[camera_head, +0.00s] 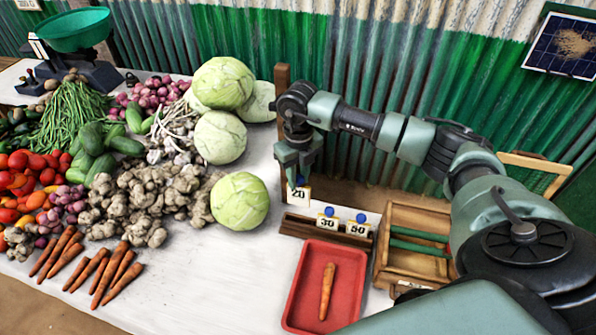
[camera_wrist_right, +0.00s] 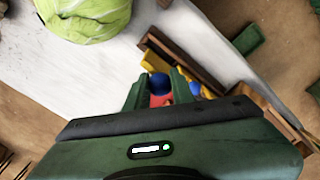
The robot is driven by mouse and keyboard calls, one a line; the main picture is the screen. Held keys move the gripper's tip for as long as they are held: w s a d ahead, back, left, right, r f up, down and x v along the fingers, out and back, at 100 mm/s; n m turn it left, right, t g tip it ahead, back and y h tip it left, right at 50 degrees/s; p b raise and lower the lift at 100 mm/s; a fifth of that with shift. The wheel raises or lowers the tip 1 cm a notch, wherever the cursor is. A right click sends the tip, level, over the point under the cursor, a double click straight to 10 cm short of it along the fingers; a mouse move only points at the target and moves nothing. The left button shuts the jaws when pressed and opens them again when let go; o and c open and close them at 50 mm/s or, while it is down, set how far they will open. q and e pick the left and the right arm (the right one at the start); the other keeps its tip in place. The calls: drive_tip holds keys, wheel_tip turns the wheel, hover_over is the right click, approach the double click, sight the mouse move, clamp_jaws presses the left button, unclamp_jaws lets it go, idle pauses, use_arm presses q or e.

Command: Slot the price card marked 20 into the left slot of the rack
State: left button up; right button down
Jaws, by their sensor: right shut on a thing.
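The price card marked 20 (camera_head: 299,196) hangs upright under my right gripper (camera_head: 298,178), which is shut on the blue knob at its top. The wooden rack (camera_head: 300,228) lies just below the card on the table. Cards marked 30 (camera_head: 327,221) and 50 (camera_head: 357,228) stand in the rack's middle and right parts. The left part of the rack is bare, and card 20 is above it, seemingly apart. In the right wrist view the blue knob (camera_wrist_right: 160,83) sits between my right fingertips (camera_wrist_right: 158,88), and the rack (camera_wrist_right: 180,55) is beyond. My left gripper is not in view.
A red tray (camera_head: 290,318) with a carrot (camera_head: 327,290) lies in front of the rack. A wooden crate (camera_head: 383,262) with green bars stands to the right. A cabbage (camera_head: 239,201) is close to the rack's left. Vegetables fill the table's left side.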

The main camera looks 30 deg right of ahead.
sight(298, 204)
drive_tip(key=shift+a+f+b, duration=0.1)
drive_tip(key=shift+f+b, duration=0.2)
drive_tip(key=shift+f, duration=0.15)
drive_tip(key=shift+f+b, duration=1.55)
drive_tip(key=shift+f, duration=1)
drive_tip(key=shift+f, duration=0.15)
drive_tip(key=shift+f+b, duration=1.25)
drive_tip(key=shift+f, duration=0.05)
